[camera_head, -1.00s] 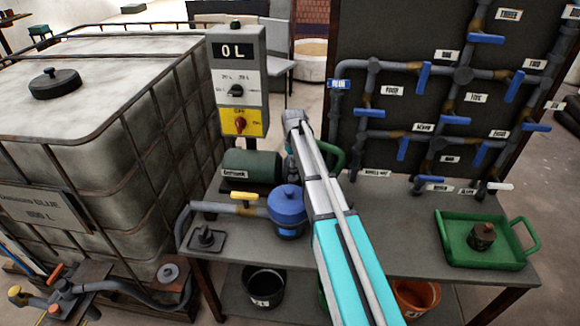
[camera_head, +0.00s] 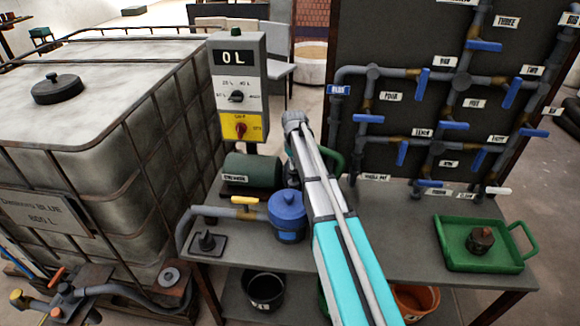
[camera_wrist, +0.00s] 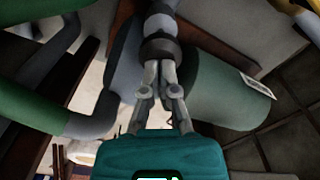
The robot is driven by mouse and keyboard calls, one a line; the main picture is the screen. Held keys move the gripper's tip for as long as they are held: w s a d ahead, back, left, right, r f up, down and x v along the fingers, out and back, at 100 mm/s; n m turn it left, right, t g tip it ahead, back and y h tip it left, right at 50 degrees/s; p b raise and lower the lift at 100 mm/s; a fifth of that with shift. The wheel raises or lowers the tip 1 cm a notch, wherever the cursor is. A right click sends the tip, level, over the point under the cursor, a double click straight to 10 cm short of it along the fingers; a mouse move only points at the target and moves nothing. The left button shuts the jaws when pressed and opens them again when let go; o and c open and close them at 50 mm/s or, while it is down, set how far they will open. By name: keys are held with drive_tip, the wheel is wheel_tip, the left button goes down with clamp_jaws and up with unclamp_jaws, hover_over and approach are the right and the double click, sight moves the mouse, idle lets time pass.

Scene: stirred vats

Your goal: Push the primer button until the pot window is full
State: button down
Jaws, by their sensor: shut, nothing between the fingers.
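A blue lidded pot (camera_head: 287,212) stands on the bench, fed by a grey pipe with a yellow-handled valve (camera_head: 246,201). I cannot tell for sure which part is the primer button. My arm reaches over the bench, just behind and right of the pot. My gripper (camera_wrist: 162,68) is shut and empty. In the wrist view its fingertips are close to a grey post with a dark collar (camera_wrist: 160,50); whether they touch it I cannot tell. In the head view the fingertips are hidden or unclear.
A green motor (camera_head: 252,170) lies behind the pot; it also shows in the wrist view (camera_wrist: 225,95). A control box (camera_head: 238,85) reading 0 L stands behind it. A valve pipe board (camera_head: 400,55) and a green tray (camera_head: 484,260) are right. A caged tank (camera_head: 90,110) is left.

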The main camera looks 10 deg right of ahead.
drive_tip(key=shift+r+p, duration=1.2)
drive_tip(key=shift+r, duration=0.15)
drive_tip(key=shift+r, duration=0.1)
wheel_tip(320, 180, up, 6)
drive_tip(key=p, duration=0.6)
drive_tip(key=s+a+m, duration=0.1)
drive_tip(key=s+m, duration=0.1)
drive_tip(key=s, duration=2.7)
drive_tip(key=shift+s, duration=0.25)
drive_tip(key=shift+a, duration=0.1)
idle(0.3)
